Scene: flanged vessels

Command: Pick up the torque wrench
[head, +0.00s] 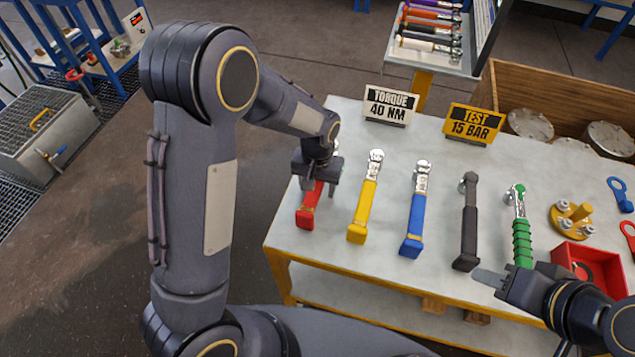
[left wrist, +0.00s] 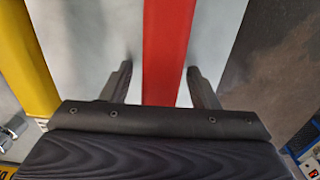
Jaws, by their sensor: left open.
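Several wrenches lie in a row on the table (head: 340,262): red (head: 309,208), yellow (head: 363,212), blue (head: 417,215), black (head: 468,225) and green (head: 521,225). My left gripper (head: 318,182) is over the upper part of the red wrench and hides its head. In the left wrist view, the red handle (left wrist: 167,45) runs between the spread fingers of my left gripper (left wrist: 160,72), with gaps on both sides. The yellow handle (left wrist: 25,60) lies to the left there. My right gripper (head: 490,278) is at the table's front edge, below the green wrench; its jaw opening is unclear.
A "TORQUE 40 NM" sign (head: 390,104) and a "TEST 15 BAR" sign (head: 471,123) stand behind the wrenches. A red tray (head: 590,254) and a yellow flanged part (head: 572,216) are at the right. A wooden crate (head: 540,92) stands behind. A rack (head: 430,58) holds more tools.

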